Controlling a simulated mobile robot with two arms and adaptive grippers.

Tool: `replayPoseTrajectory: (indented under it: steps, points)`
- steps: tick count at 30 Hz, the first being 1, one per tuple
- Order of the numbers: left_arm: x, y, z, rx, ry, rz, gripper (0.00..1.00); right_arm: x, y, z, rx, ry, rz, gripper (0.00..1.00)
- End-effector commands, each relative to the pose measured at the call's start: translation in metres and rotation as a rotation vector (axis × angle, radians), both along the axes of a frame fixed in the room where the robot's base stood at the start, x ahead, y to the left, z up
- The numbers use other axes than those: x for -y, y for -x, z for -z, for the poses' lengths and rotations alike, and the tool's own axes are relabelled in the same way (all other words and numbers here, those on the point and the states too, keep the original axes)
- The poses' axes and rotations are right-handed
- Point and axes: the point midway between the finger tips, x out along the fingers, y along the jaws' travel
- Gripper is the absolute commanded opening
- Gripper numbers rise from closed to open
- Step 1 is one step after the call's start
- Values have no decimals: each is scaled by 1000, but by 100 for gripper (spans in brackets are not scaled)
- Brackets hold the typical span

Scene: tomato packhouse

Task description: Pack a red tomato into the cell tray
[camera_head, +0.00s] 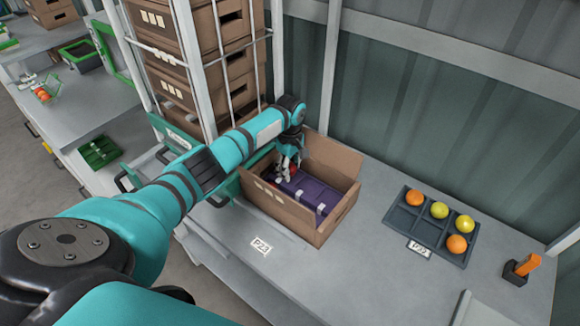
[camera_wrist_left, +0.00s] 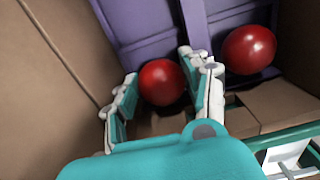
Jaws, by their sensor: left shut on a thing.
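My left gripper (camera_head: 286,166) reaches down into an open cardboard box (camera_head: 262,202) on the bench. It is shut on a red tomato (camera_wrist_left: 162,84), which sits between its fingers in the left wrist view; only a bit of red shows in the head view. A second red tomato (camera_wrist_left: 249,50) lies to the right of the gripper in the wrist view. A purple divided insert (camera_head: 318,192) lies in the box. A dark grey cell tray (camera_head: 401,220) on the bench at right holds orange and yellow tomatoes, with some cells empty. My right gripper is out of view.
Stacked crates (camera_head: 163,55) in a white-framed rack stand behind the box. A dark holder (camera_head: 516,272) with an orange-handled item stands at the right. A green tray (camera_head: 98,152) is at left. The bench between the box and the cell tray is clear.

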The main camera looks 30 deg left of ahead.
Motion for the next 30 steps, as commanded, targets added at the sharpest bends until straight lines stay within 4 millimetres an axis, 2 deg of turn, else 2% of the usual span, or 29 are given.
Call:
replayPoseTrajectory:
  steps: [27,28,30]
  points:
    - [0,0,4,1,0,0,31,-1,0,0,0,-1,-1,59]
    - [0,-1,4,1,0,0,48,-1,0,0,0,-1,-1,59]
    - [0,0,4,1,0,0,57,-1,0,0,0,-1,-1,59]
